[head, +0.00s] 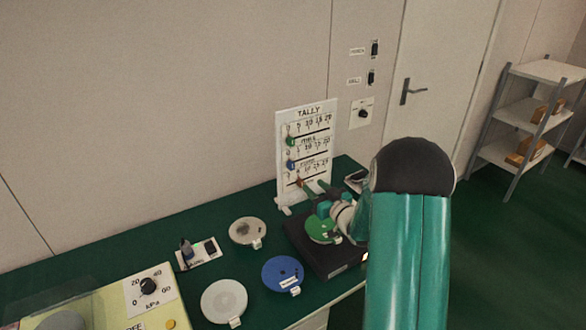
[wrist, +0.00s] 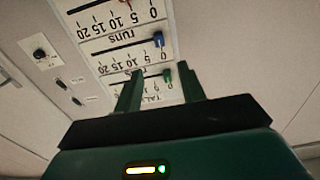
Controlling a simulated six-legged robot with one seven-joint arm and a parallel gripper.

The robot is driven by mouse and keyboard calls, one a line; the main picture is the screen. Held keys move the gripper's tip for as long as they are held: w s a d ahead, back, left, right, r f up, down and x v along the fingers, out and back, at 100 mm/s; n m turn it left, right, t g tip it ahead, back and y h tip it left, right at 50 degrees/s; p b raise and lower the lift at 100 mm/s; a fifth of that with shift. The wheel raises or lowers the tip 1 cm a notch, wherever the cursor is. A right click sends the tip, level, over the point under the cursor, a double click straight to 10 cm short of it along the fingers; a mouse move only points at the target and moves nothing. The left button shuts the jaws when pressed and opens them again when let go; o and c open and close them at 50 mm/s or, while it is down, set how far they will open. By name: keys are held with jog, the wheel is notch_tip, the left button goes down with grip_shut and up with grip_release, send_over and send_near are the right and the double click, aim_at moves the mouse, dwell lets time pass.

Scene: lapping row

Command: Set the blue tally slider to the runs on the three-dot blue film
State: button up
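The white tally board (head: 281,200) stands upright at the back of the bench, with three slotted scales marked 0 to 20. The blue tally slider (head: 291,164) is on the middle scale; in the wrist view (wrist: 158,41), which shows the board upside down, it is at the 0 end. The blue film disc (head: 283,268) lies on the bench with a small white tag (head: 289,290); its print is too small to read. My gripper (head: 314,190) is in front of the board's lower part, and its fingers (wrist: 160,82) are apart and empty.
A green disc (head: 321,230) sits on a black machine (head: 345,262) below my gripper. Pale discs (head: 247,231) (head: 224,301) and a small switch box (head: 198,254) lie left.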

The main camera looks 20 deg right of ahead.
aim_at(293, 166)
jog(key=w, duration=0.4)
jog(key=w+a, duration=0.1)
jog(key=w, duration=0.3)
jog(key=w+a, duration=0.1)
jog(key=w, duration=0.4)
jog(key=shift+a+f, duration=0.1)
jog(key=shift+a, duration=0.1)
grip_shut()
